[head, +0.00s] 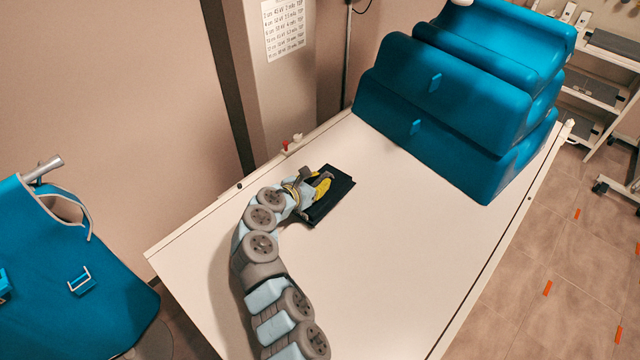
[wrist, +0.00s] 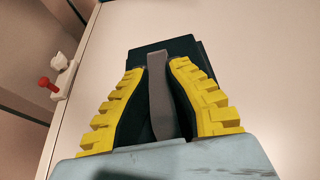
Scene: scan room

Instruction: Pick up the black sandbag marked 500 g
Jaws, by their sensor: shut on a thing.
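A flat black sandbag (head: 338,187) is on or just above the white table (head: 400,240), near its back edge; I cannot tell if it touches the table. My gripper (head: 322,185) is over the sandbag. In the wrist view, the yellow-backed fingers of my gripper (wrist: 158,85) close around a grey strap (wrist: 157,97) on top of the black sandbag (wrist: 190,50). The fingers and strap hide part of the bag. No weight marking is readable in either view.
Large blue foam cushions (head: 450,95) are stacked at the table's back right. A blue apron-like item (head: 70,270) hangs at the left. A grey column (head: 280,85) with a printed sheet stands behind the table. The table's middle and right are clear.

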